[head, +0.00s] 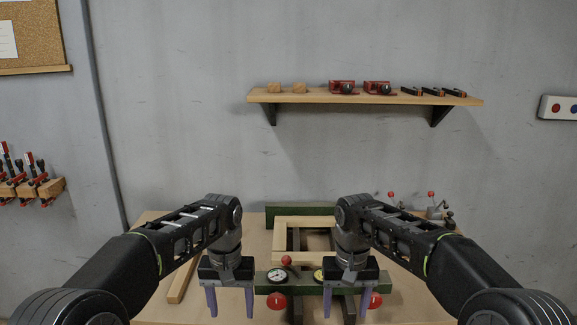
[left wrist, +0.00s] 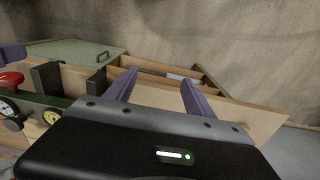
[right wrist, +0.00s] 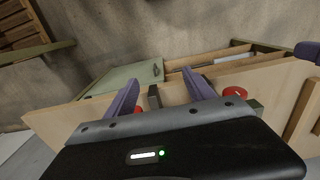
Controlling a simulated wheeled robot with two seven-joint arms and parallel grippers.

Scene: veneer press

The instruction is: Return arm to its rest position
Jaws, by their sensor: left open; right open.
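My left gripper (head: 229,300) hangs over the front part of the workbench in the head view, its purple fingers apart and pointing down. My right gripper (head: 346,302) hangs to its right in the same pose, also open. Nothing shows between the fingers of either one. The left fingers show in the left wrist view (left wrist: 157,92), and the right fingers in the right wrist view (right wrist: 160,95). The veneer press (head: 310,289) stands between and behind the grippers, with a green front beam, red knobs and dials. My right gripper hides part of it.
The wooden workbench (head: 152,298) carries a light wood frame (head: 305,222) and a wood strip (head: 183,283) at left. Toggle clamps (head: 437,213) stand at the back right. A wall shelf (head: 365,98) holds blocks and clamps. The bench's left side is mostly bare.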

